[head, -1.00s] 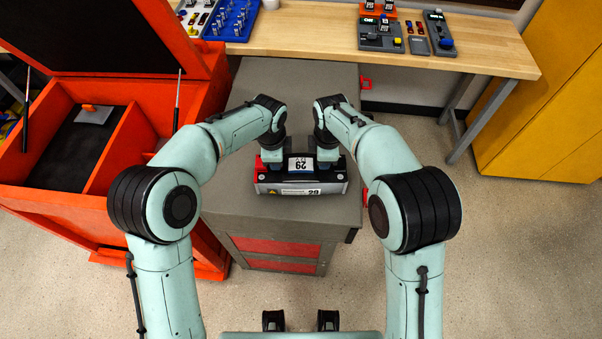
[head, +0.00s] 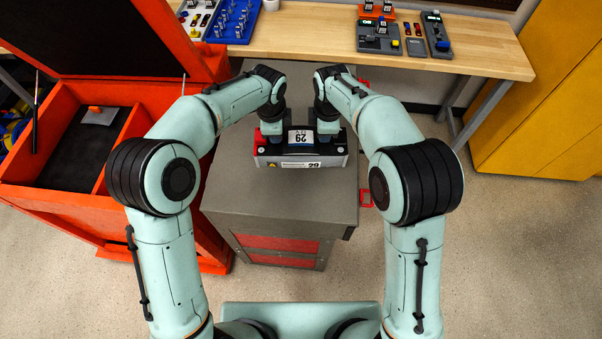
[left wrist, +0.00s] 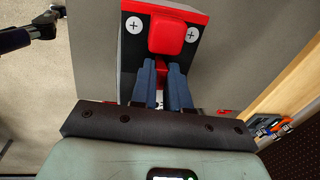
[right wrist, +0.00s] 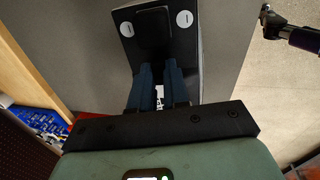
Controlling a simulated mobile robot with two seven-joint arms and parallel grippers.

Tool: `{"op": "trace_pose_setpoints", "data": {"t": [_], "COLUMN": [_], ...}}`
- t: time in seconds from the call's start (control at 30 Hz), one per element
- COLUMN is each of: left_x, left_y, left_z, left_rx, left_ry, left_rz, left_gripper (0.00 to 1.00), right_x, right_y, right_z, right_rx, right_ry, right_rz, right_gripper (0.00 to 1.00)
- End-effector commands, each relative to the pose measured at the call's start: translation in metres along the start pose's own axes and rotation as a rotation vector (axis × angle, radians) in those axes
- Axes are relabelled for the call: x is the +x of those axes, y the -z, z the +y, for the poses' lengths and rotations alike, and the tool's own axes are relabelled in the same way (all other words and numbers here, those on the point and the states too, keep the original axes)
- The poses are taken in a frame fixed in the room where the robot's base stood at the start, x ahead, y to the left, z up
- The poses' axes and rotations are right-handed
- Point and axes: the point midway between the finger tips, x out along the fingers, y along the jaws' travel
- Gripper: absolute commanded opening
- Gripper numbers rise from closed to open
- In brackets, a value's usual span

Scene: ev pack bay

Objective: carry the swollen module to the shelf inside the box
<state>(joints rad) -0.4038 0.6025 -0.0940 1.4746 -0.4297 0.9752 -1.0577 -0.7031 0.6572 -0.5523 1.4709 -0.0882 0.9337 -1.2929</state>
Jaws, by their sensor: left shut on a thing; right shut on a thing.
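The module (head: 322,161), a dark block with a label reading 29, is over the grey cart top (head: 285,205). I cannot tell whether it touches the top. My left gripper (head: 272,136) is shut on its red end; the left wrist view shows the fingers at a red knob (left wrist: 167,36). My right gripper (head: 328,134) is shut on its black end, at a black knob (right wrist: 154,30) in the right wrist view. The orange box (head: 65,212) stands open at the left, lid raised. A dark surface (head: 75,160) shows inside it; my left arm hides part of the box.
A wooden bench (head: 310,32) runs along the back, with a blue tray (head: 232,22) and grey devices (head: 380,42) on it. A yellow cabinet (head: 545,90) stands at the right. Red handles (head: 366,198) stick out from the cart's right side. The floor at the right is clear.

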Motion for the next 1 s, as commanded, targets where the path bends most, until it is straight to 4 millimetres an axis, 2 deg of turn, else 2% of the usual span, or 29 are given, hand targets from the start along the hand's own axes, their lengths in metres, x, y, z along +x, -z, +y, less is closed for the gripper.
{"op": "trace_pose_setpoints", "data": {"t": [0.53, 1.0], "left_x": [0.002, 0.035], "left_y": [0.002, 0.002], "left_z": [0.002, 0.014], "left_rx": [0.003, 0.004], "left_ry": [-0.001, -0.002], "left_rz": [0.002, 0.002], "left_gripper": [0.0, 0.0], "right_x": [0.001, 0.034], "right_y": [0.0, 0.0], "right_z": [0.001, -0.011], "right_rx": [0.003, 0.003], "right_ry": [-0.007, -0.007], "right_rz": [0.003, 0.003], "right_gripper": [0.0, 0.0]}}
